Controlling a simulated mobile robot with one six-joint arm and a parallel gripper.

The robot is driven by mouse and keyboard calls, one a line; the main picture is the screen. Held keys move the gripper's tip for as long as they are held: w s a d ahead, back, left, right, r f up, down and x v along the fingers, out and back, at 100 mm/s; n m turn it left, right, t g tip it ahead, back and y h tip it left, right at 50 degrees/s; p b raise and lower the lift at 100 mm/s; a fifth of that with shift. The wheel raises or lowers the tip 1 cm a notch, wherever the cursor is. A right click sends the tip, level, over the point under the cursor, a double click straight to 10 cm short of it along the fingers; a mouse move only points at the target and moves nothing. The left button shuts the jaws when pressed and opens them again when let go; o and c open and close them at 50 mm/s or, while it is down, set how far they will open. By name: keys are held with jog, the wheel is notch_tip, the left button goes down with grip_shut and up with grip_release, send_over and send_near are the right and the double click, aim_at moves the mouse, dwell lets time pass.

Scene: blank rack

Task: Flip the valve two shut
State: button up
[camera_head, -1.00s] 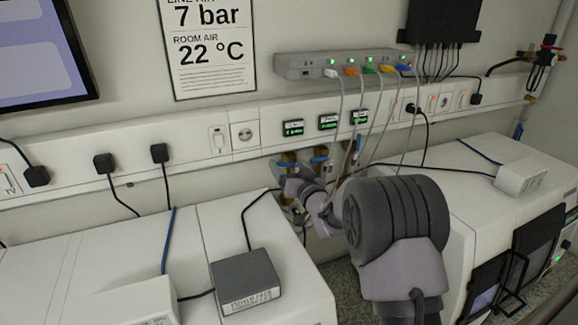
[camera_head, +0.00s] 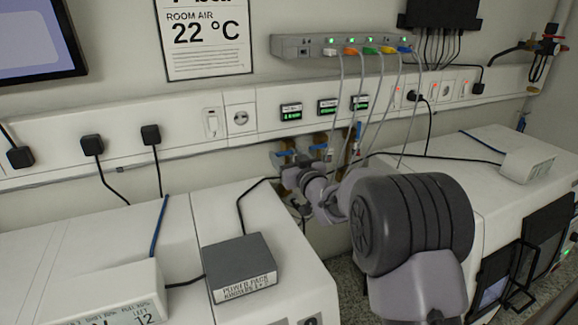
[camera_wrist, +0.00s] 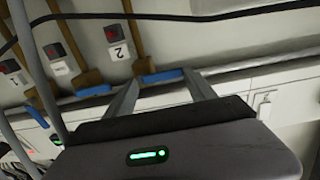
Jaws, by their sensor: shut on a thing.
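Three brass valves with blue lever handles sit on pipes below the wall rail. In the wrist view, a tag marked "2" (camera_wrist: 118,50) is beside the brass pipe of the rightmost valve. That valve's blue handle (camera_wrist: 163,76) lies across the gap between the fingertips of my gripper (camera_wrist: 164,82), which is shut on it. A second blue handle (camera_wrist: 95,91) is just left of the fingers. In the head view my gripper (camera_head: 288,170) reaches in at the left valve's blue handle (camera_head: 285,153); the middle handle (camera_head: 318,147) is close by. The fingertips are partly hidden by my wrist.
Small green displays (camera_head: 327,107) are on the rail above the valves. Grey cables hang from a network box (camera_head: 340,48) close to the right of the valves. White machines stand on both sides, with a grey power pack (camera_head: 238,265) on the left one.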

jog(key=shift+a, duration=0.15)
jog(key=o, duration=1.2)
jog(key=shift+s, duration=0.1)
jog(key=shift+a, duration=0.25)
jog(key=shift+d, duration=0.1)
jog(key=shift+d, duration=0.1)
jog(key=b+v, duration=0.3)
jog(key=v, duration=1.4)
jog(key=shift+s, duration=0.15)
jog(key=shift+d, duration=0.1)
